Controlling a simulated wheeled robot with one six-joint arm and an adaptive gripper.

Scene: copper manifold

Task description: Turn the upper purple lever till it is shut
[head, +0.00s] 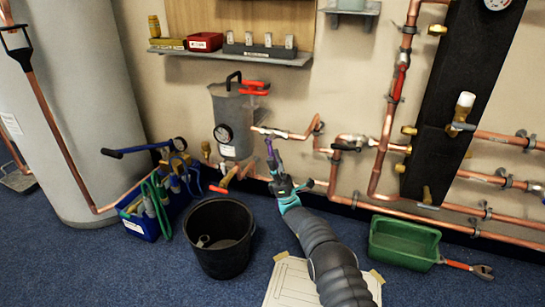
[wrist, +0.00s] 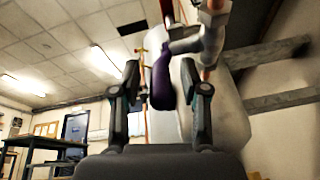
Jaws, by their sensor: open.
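One purple lever (head: 270,148) shows in the head view, on the copper pipework just right of the grey canister. It points down towards my gripper (head: 276,168), which reaches up from below. In the wrist view the purple lever (wrist: 162,82) hangs from a pale metal valve body (wrist: 212,38). Its rounded end lies between the two spread fingers of my gripper (wrist: 168,90). The fingers are open, and I cannot tell whether either touches the lever. I see no second purple lever.
A grey canister (head: 232,125) with a gauge stands close left of the lever. Copper pipes (head: 385,130) run to the right along the wall. A black bucket (head: 220,262), a blue tool caddy (head: 140,225) and a green tray (head: 400,250) are on the floor.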

